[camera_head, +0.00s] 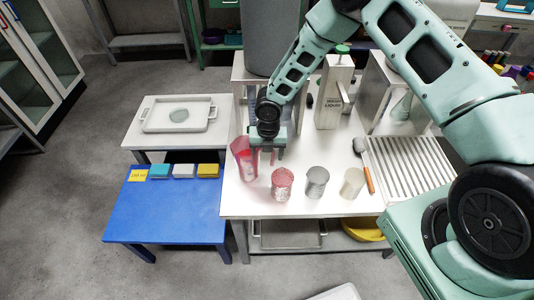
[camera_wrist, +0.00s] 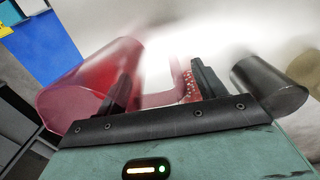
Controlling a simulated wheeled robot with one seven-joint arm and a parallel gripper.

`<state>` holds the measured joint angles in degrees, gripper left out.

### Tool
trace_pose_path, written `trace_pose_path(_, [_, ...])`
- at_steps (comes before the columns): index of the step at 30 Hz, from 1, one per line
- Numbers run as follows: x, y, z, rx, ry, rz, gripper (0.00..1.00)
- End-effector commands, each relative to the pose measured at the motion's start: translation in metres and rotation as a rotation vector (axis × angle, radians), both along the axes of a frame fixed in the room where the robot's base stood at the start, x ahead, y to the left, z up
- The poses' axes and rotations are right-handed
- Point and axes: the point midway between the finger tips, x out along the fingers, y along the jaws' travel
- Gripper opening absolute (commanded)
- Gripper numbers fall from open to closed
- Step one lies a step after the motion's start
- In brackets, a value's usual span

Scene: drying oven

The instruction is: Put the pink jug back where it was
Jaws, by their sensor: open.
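The pink jug (camera_head: 243,160), translucent, is at the left edge of the white table, left of my gripper (camera_head: 272,152). It looks slightly tilted in the head view; I cannot tell whether its base rests fully on the table. In the wrist view the jug (camera_wrist: 90,82) fills the left side, and its handle (camera_wrist: 160,99) reaches between the fingers of my gripper (camera_wrist: 163,88). The fingers are apart and not closed on the handle. One finger covers part of the jug.
A red-speckled can (camera_head: 282,184), a grey can (camera_head: 316,182) and a cream can (camera_head: 351,183) stand to the right. A brush (camera_head: 366,172) and a ribbed rack (camera_head: 412,170) lie farther right. A blue table (camera_head: 165,215) and a white tray (camera_head: 150,122) are left.

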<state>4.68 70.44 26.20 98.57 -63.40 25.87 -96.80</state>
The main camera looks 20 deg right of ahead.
Motion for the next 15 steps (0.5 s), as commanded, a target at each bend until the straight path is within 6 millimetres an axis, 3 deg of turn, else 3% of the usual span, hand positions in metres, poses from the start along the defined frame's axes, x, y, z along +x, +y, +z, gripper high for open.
trace_pose_path(5, [0.002,-0.001,0.015,0.002,-0.005,-0.001,0.69])
trace_pose_path(15, [0.001,-0.003,0.084,0.001,-0.004,-0.002,0.69])
